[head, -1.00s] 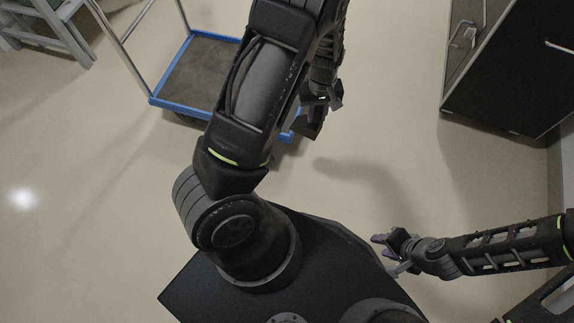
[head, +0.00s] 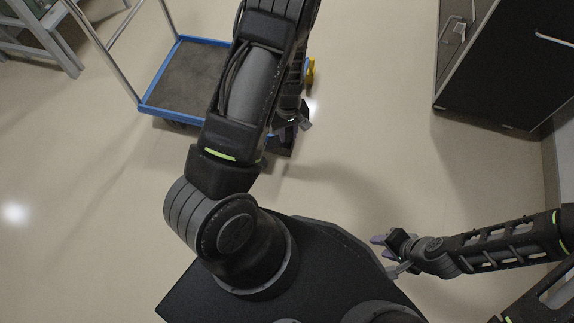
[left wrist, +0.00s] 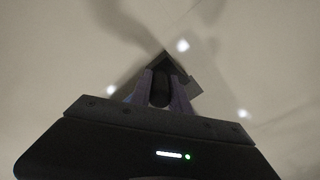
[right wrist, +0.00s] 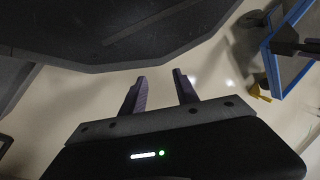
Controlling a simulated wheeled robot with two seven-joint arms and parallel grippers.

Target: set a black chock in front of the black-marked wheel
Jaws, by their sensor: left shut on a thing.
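My left gripper (head: 287,131) is shut on a black chock (head: 280,146), which is partly hidden by the fingers and arm. In the left wrist view the dark chock (left wrist: 178,68) sits between the two fingertips (left wrist: 162,88), above bare floor. A blue-framed trolley (head: 150,106) stands just left of this gripper. A dark wheel (head: 174,124) shows under its near left corner; I cannot make out a black mark. My left arm hides the trolley's right side. My right gripper (head: 384,248) is open and empty; its parted fingers show in the right wrist view (right wrist: 160,92).
A yellow object (head: 310,71) is partly hidden behind my left arm, and also shows in the right wrist view (right wrist: 260,92). A black cabinet (head: 500,75) stands at the right. A grey metal frame (head: 40,35) is at the upper left. The floor between is clear.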

